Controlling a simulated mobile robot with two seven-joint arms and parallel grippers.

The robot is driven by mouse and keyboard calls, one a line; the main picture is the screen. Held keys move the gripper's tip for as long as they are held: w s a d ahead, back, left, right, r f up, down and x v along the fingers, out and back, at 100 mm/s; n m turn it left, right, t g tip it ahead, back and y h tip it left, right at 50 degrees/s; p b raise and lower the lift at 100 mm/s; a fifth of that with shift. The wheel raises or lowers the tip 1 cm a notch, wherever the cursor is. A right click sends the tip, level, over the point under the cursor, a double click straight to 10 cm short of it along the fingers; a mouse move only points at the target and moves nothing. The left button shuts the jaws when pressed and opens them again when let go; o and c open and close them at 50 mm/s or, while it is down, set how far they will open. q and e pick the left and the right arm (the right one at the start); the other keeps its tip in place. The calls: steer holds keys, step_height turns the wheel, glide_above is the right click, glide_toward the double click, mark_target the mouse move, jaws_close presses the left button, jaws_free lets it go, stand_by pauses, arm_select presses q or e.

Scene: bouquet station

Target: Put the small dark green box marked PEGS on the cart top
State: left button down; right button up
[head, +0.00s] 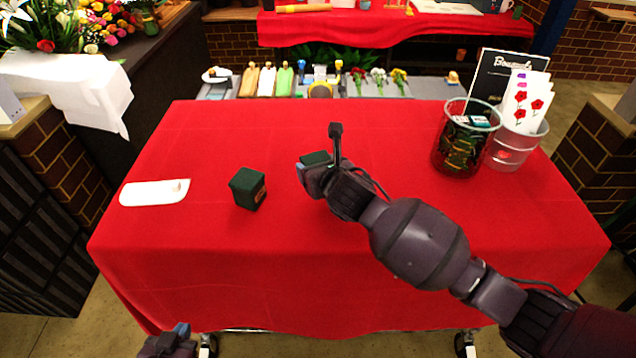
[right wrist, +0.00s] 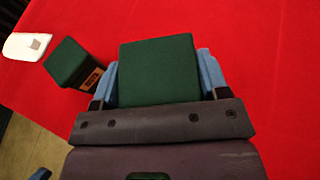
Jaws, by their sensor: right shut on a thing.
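My right gripper (head: 318,168) is shut on a small dark green box (right wrist: 160,68) over the middle of the cart top (head: 300,270), which is draped in red cloth. The held box's top (head: 316,158) shows between the fingers in the head view; no marking shows on it. I cannot tell whether it touches the cloth. A second dark green box (head: 247,188) stands left of the gripper, also in the right wrist view (right wrist: 72,64). It has an orange-brown label too small to read. My left gripper (head: 176,335) is at the bottom edge, mostly cut off.
A white tag-like piece (head: 154,192) lies at the left of the cloth. A dark glass container (head: 462,145) and a clear bucket with flower cards (head: 515,150) stand at the back right. The cloth's front left is clear.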

steer(key=shift+f, duration=2.4)
steer(key=shift+f, duration=0.2)
steer(key=o, duration=1)
steer(key=shift+c, duration=0.2)
steer(key=shift+r, duration=0.2)
steer(key=v, duration=1.2)
